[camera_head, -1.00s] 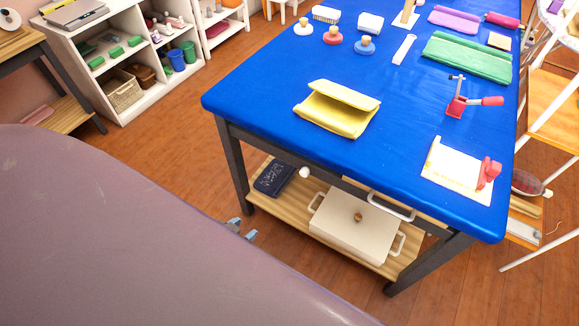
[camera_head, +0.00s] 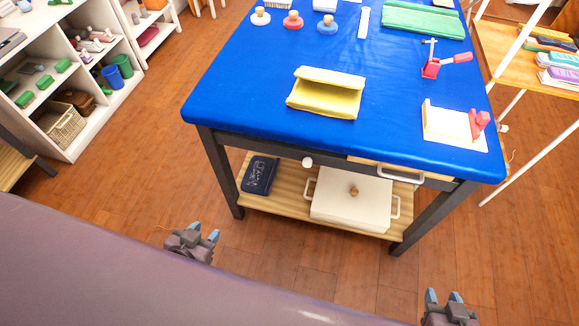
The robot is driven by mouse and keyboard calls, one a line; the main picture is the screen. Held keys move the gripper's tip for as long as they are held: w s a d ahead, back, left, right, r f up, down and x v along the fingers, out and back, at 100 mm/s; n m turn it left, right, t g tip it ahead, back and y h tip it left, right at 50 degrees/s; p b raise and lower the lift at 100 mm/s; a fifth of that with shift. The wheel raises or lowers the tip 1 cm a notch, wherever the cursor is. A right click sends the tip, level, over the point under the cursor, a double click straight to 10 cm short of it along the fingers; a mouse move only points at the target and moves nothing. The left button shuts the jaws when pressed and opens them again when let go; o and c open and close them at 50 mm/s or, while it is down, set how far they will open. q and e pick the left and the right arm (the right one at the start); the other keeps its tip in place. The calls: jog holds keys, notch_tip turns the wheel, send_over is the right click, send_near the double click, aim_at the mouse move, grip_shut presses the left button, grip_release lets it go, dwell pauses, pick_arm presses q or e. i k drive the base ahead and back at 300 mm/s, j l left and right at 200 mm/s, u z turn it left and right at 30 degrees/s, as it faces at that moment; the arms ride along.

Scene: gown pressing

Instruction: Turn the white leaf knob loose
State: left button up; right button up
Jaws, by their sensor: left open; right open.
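A small round white knob (camera_head: 307,162) shows just under the near edge of the blue-topped table (camera_head: 240,115), left of the drawer front. I take it for the leaf knob; the fixing behind it is hidden. My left gripper (camera_head: 204,233) is open and empty over the floor, in front of and left of the table, well apart from the knob. My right gripper (camera_head: 443,297) is open and empty at the bottom edge, right of the table's near right leg and far from the knob. Both grippers are partly hidden.
A lower shelf (camera_head: 283,211) bears a white lidded box (camera_head: 352,200) and a dark book (camera_head: 260,175). A drawer handle (camera_head: 402,176) juts out right of the knob. The floor before the table is clear.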

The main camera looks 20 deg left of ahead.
aim_at(306, 162)
jog(key=k+j, duration=0.1)
jog(key=j, duration=0.4)
jog(key=k+j, duration=0.1)
jog(key=j, duration=0.9)
jog(key=k, duration=0.05)
